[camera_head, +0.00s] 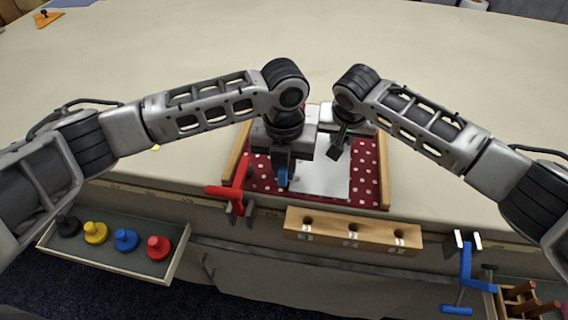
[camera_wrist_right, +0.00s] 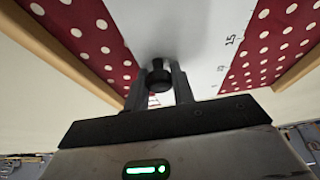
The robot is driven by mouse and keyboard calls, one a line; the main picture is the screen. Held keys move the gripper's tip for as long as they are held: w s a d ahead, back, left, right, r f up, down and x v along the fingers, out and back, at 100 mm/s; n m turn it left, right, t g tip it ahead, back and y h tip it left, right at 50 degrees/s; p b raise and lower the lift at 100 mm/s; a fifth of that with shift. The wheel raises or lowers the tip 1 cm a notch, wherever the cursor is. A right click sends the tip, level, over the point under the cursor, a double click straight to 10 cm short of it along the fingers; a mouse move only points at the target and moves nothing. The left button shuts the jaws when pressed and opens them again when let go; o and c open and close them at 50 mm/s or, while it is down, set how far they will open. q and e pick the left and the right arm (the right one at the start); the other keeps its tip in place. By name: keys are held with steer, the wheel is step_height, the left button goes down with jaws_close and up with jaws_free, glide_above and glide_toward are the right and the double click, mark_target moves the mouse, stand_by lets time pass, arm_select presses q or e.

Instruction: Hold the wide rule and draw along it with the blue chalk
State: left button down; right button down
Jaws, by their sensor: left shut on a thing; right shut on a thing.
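The wide rule (camera_head: 325,181) is a pale flat plate on a red cloth with white dots. In the right wrist view the rule (camera_wrist_right: 195,30) shows black marks and numerals along one edge. My right gripper (camera_head: 338,145) is over the rule; in its wrist view the gripper (camera_wrist_right: 158,88) is shut on a black knob (camera_wrist_right: 158,76) that stands on the rule. My left gripper (camera_head: 282,164) points down at the rule's left side, shut on a blue piece (camera_head: 283,178), which looks like the blue chalk. Its tip's contact with the surface cannot be told.
Wooden rails (camera_head: 384,175) flank the dotted cloth (camera_head: 367,180). A red clamp (camera_head: 239,178) is at the left front corner. A wooden block with holes (camera_head: 352,231) is at the front edge. A tray (camera_head: 115,262) with coloured knobs is lower left; a blue clamp (camera_head: 466,265) is right.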

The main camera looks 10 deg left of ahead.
arm_select(q)
steer(key=shift+f, duration=0.45)
stand_by(0.6)
